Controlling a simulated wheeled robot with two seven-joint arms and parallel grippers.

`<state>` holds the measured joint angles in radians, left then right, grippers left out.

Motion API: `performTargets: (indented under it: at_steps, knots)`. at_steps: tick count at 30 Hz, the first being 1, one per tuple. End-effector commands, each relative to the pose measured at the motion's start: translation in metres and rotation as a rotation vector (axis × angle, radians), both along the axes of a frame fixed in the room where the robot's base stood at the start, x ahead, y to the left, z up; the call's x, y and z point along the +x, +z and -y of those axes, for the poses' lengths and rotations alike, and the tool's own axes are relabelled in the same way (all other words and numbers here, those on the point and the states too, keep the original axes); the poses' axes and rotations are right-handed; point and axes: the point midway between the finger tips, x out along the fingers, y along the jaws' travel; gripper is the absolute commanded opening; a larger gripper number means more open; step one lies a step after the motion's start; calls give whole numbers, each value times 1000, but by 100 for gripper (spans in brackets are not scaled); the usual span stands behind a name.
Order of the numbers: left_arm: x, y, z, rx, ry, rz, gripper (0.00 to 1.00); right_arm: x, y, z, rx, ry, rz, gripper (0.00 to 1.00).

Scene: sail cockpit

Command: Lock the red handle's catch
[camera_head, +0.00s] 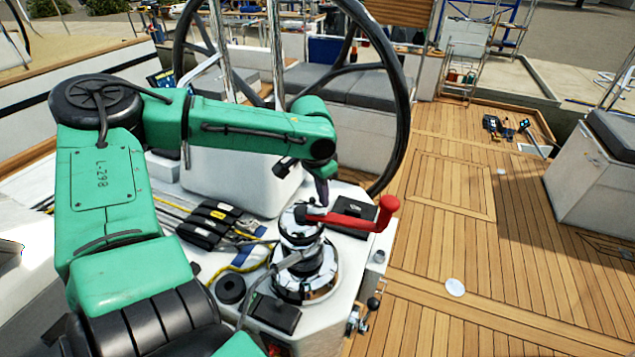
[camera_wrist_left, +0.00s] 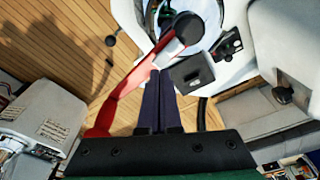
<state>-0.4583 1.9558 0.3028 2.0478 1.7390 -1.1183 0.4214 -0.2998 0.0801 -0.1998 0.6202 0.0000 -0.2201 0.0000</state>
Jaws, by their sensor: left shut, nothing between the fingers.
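The red handle (camera_head: 352,217) lies across the top of the chrome winch (camera_head: 305,262) in the head view, with its knob end out to the right. In the left wrist view the red handle (camera_wrist_left: 125,92) runs from lower left up to a silver and black head (camera_wrist_left: 184,30) over the winch. My left gripper (camera_head: 322,192) points down beside the handle's head end. In the left wrist view its dark fingers (camera_wrist_left: 157,76) are together and empty, with their tips close to the silver part; I cannot tell whether they touch it. My right gripper is not in view.
The large black steering wheel (camera_head: 405,95) stands just behind the winch. Black rope clutches (camera_head: 209,223) with ropes lie to its left. A black square panel (camera_head: 358,212) is behind the handle. Open teak deck (camera_head: 470,240) lies to the right.

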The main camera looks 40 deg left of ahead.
Motion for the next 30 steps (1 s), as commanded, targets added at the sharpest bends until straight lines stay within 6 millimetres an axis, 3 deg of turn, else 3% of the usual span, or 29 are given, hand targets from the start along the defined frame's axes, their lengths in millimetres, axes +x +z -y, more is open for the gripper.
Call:
performTargets:
  at_steps: [30]
  knots:
    - [0, -10, 0, 0, 0, -1, 0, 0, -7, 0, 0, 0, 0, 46]
